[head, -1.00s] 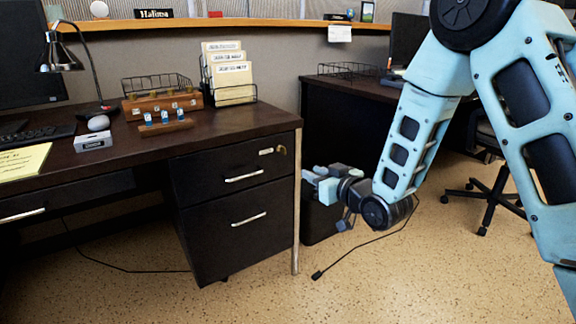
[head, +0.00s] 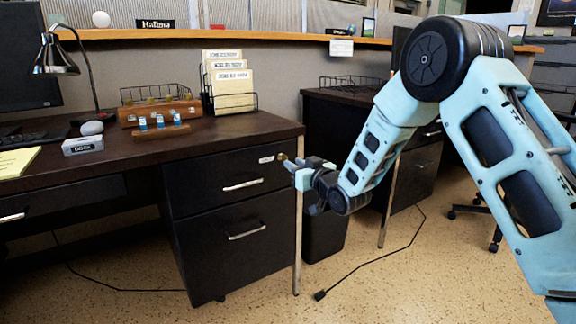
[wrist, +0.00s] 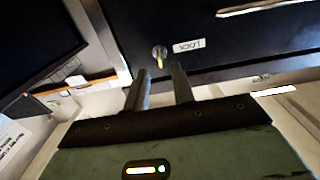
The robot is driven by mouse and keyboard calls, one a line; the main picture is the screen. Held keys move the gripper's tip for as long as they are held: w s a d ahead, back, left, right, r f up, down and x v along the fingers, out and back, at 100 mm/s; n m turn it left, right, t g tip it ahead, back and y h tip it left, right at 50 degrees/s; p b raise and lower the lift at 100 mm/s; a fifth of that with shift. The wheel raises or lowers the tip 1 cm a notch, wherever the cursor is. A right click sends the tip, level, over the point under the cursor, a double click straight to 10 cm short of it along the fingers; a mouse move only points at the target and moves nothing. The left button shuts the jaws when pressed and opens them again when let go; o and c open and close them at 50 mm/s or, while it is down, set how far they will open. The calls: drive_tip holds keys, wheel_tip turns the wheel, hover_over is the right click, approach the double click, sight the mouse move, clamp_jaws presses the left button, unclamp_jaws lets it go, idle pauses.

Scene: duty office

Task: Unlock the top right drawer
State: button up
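The top right drawer (head: 220,172) is a dark front with a silver handle (head: 243,185), closed in the desk pedestal. A brass key or lock (head: 282,157) sits at its upper right corner beside a white label (head: 266,159). In the wrist view the brass key (wrist: 159,54) sticks out of the drawer front, next to the label (wrist: 188,46), whose lettering is upside down. My gripper (head: 294,164) is just right of the lock in the head view. In the wrist view its two fingers (wrist: 158,72) are apart and empty, with the key just beyond the tips.
A lower drawer (head: 235,245) is closed below. The desktop (head: 225,135) holds a file rack (head: 230,90), a wooden block with several blue-topped items (head: 160,128) and a lamp (head: 55,55). A dark bin (head: 325,235) stands right of the desk leg. A cable lies on the floor.

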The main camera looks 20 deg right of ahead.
drive_tip(key=shift+b+x, duration=0.4)
drive_tip(key=shift+x, duration=1.85)
clamp_jaws()
